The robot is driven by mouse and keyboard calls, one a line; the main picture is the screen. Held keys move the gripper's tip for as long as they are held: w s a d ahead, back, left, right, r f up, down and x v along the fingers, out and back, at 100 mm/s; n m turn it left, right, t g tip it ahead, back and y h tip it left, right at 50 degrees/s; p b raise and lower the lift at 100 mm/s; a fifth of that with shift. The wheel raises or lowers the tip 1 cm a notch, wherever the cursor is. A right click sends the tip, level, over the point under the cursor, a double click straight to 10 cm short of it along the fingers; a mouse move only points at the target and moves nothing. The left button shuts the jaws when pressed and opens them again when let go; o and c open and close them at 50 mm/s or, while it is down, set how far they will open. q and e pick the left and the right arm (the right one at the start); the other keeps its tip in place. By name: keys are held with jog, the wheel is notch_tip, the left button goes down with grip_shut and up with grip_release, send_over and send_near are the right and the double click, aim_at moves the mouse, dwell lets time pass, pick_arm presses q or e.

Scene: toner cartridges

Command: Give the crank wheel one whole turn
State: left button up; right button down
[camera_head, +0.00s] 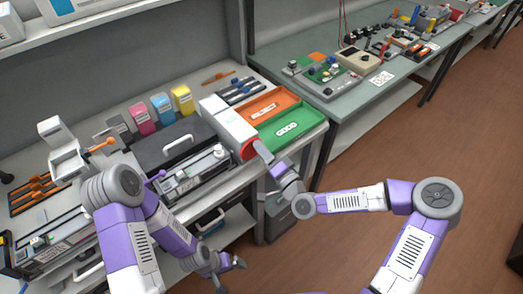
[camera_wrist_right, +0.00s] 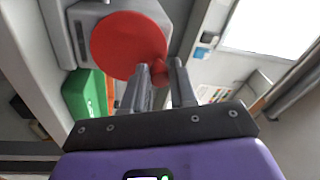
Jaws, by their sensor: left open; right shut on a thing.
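The crank wheel (camera_wrist_right: 122,42) is a red disc on the side of a white and grey machine (camera_head: 228,128); in the head view only its red edge (camera_head: 247,151) shows. A red handle knob sits near the wheel's rim, at its lower right in the right wrist view. My right gripper (camera_wrist_right: 160,70) is shut on this knob, with one finger on each side of it. In the head view my right gripper (camera_head: 260,146) reaches the machine's right side. My left gripper (camera_head: 238,264) is open and empty, low in front of the bench, away from the wheel.
An orange tray (camera_head: 285,94) and a green tray (camera_head: 310,118) lie right of the machine. Several toner cartridges (camera_head: 162,107) stand at the back. A black unit with a white handle (camera_head: 178,147) lies left of the machine. A grey bin (camera_head: 279,222) stands below.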

dwell(0.5)
jog(key=c, duration=0.9)
grip_release()
jog(key=v, duration=0.7)
jog(key=shift+s+d+f+p, duration=0.1)
jog(key=shift+s+d+p, duration=0.05)
jog(key=shift+s+p, duration=0.15)
